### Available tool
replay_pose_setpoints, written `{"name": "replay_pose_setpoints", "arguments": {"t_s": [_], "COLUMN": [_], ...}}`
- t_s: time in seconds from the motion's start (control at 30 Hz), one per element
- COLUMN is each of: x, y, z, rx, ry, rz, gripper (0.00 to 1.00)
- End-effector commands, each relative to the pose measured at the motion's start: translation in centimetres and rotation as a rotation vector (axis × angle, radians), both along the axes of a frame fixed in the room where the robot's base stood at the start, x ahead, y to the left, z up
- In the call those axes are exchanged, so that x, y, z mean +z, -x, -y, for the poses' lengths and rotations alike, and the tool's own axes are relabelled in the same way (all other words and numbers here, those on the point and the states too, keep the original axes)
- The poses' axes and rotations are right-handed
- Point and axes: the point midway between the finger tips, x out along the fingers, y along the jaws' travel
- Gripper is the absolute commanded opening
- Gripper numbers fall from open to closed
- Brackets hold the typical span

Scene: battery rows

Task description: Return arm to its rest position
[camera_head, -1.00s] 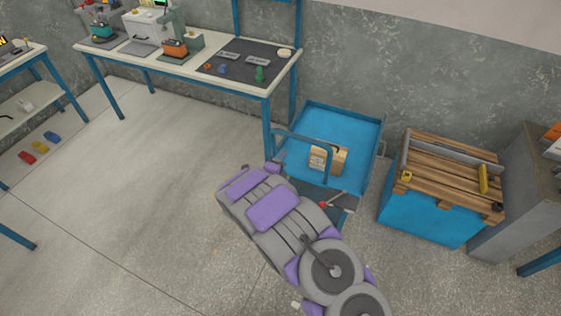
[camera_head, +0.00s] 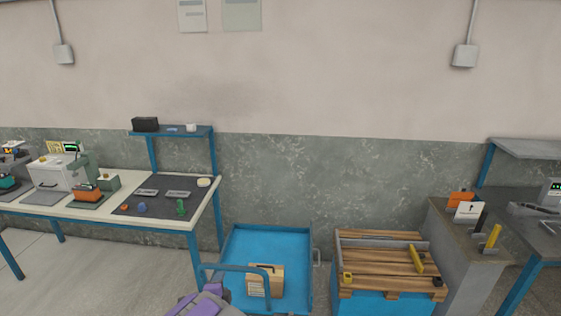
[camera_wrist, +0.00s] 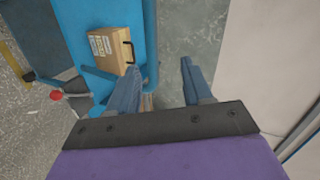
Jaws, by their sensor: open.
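My gripper (camera_wrist: 160,68) shows in the wrist view with its two blue-grey fingers apart and nothing between them. The fingers are over the edge of a blue cart (camera_wrist: 143,30), with grey floor or wall surface beyond the gap. In the head view only a purple and grey part of my arm (camera_head: 205,302) shows at the bottom edge; the gripper itself is not seen there. A light wooden case with a dark handle and labels (camera_head: 265,281) sits on the blue cart (camera_head: 268,239). The case also shows in the wrist view (camera_wrist: 112,48), left of the fingers and apart from them.
A workbench with a dark mat (camera_head: 150,208) and small parts stands left of the cart. A blue crate topped with wooden slats (camera_head: 385,265) and a grey cabinet (camera_head: 460,235) stand to the right. A red knob (camera_wrist: 56,95) lies left in the wrist view.

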Motion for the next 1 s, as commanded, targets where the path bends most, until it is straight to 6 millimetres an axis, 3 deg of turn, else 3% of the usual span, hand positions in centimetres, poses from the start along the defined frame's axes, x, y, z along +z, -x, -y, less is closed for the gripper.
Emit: {"name": "replay_pose_setpoints", "arguments": {"t_s": [0.03,0.17,0.47,0.67,0.87,1.0], "x": [1.4,4.1,9.1,12.0,14.3,15.5], "y": [-0.5,-0.7,2.5,7.1,13.5,18.9], "z": [1.0,2.9,8.4,12.9,17.6,21.0], "rx": [0.021,0.103,0.319,0.479,0.649,0.773], "ry": [0.021,0.088,0.256,0.37,0.479,0.551], "rz": [-0.031,-0.122,-0.332,-0.461,-0.59,-0.683], "gripper": [0.5,0.5,0.5,0.5,0.5,0.5]}}
